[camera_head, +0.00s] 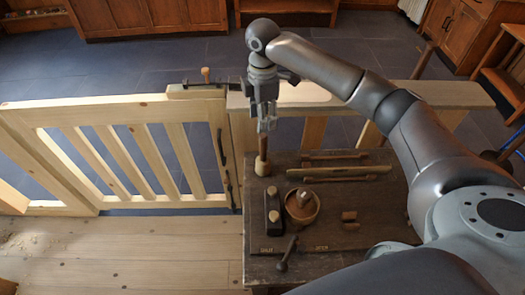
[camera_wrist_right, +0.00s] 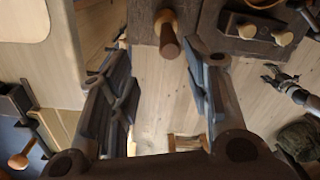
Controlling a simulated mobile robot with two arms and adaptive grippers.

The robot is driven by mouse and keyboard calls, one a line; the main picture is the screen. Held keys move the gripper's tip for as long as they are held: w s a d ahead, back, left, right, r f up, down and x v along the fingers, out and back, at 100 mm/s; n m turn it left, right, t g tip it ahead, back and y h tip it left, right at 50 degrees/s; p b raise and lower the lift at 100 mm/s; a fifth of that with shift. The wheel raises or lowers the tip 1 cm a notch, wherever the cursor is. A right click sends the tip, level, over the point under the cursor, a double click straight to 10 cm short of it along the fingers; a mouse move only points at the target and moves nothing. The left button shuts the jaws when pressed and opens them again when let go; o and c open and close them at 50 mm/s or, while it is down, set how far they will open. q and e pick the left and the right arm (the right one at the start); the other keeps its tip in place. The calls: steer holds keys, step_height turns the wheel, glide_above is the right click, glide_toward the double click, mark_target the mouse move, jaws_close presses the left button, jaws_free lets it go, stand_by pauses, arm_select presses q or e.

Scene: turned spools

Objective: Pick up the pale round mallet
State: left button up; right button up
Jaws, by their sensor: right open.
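The pale round mallet (camera_head: 260,167) stands upright on its pale head near the far left corner of the dark bench, its brown handle pointing up. In the right wrist view the mallet (camera_wrist_right: 165,18) shows from above, with the brown handle end towards the camera. My right gripper (camera_head: 266,124) is open and points down above the mallet, its fingertips close to the handle's top. In the right wrist view the handle end lies beyond the open fingers (camera_wrist_right: 163,95), between their directions. A dark claw, apparently my left gripper (camera_wrist_right: 272,76), shows small at the right of that view.
On the bench (camera_head: 345,258) are a black block with pale knobs (camera_head: 273,217), a wooden bowl (camera_head: 302,208), small wood pieces (camera_head: 349,216), long rods (camera_head: 340,171) and a dark tool (camera_head: 287,255). A pale wooden gate (camera_head: 150,105) stands left of the bench.

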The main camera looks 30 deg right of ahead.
mark_target(263, 143)
steer(key=f, duration=0.2)
steer(key=s+f, duration=0.1)
steer(key=f, duration=0.1)
steer(key=shift+s+a+f+p, duration=0.1)
steer(key=shift+a+p, duration=0.15)
steer(key=shift+p, duration=0.05)
steer(key=shift+f, duration=0.25)
step_height(263, 143, down, 5)
steer(key=shift+p, duration=0.8)
steer(key=shift+f, duration=0.1)
steer(key=shift+c, duration=0.3)
steer(key=c, duration=0.5)
arm_select(q)
steer(key=shift+s+a+r, duration=0.15)
steer(key=shift+s+r, duration=0.4)
steer(key=shift+s, duration=0.1)
steer(key=shift+s+a+r, duration=0.15)
steer(key=shift+s+r, duration=0.35)
steer(key=shift+s, duration=0.15)
arm_select(e)
jaws_close()
